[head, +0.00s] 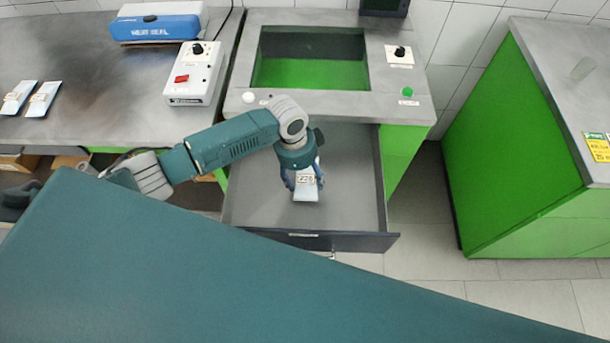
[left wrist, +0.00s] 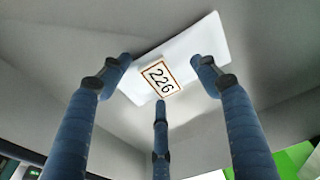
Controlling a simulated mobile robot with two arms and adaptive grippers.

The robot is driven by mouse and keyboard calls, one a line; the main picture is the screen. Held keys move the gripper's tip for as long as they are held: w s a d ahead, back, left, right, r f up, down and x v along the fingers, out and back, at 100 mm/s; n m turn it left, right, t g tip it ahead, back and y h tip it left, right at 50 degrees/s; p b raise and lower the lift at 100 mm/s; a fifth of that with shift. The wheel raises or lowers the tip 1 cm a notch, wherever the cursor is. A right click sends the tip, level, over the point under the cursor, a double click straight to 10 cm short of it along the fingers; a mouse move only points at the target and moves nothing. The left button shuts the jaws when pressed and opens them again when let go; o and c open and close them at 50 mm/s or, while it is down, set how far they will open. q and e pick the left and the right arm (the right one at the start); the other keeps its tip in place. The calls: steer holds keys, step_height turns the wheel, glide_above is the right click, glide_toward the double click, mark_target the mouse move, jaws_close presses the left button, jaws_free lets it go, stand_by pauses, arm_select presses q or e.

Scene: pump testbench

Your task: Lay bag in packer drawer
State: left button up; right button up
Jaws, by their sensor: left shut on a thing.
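The white bag (head: 306,190) has a label reading 226 and is in the open packer drawer (head: 350,185). My left gripper (head: 304,180) reaches down into the drawer and is shut on the bag. In the left wrist view, the bag (left wrist: 205,50) lies between the fingers of my left gripper (left wrist: 160,80), with its label facing the camera. I cannot tell whether the bag touches the drawer floor. My right gripper is not in view.
The packer (head: 285,103) above the drawer has a green-bottomed opening. Two other bags (head: 42,98) lie on the left bench, near a blue heat sealer (head: 158,28) and a white control box (head: 195,75). A green cabinet (head: 500,140) stands right. The drawer floor around the bag is clear.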

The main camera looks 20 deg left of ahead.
mark_target(299, 180)
arm_select(q)
steer(key=o, duration=1.3)
steer(key=r, duration=0.4)
steer(key=a+r, duration=0.1)
steer(key=r, duration=0.3)
steer(key=r+b, duration=0.1)
steer(key=r, duration=0.3)
steer(key=shift+s+a, duration=0.3)
steer(key=shift+a, duration=0.05)
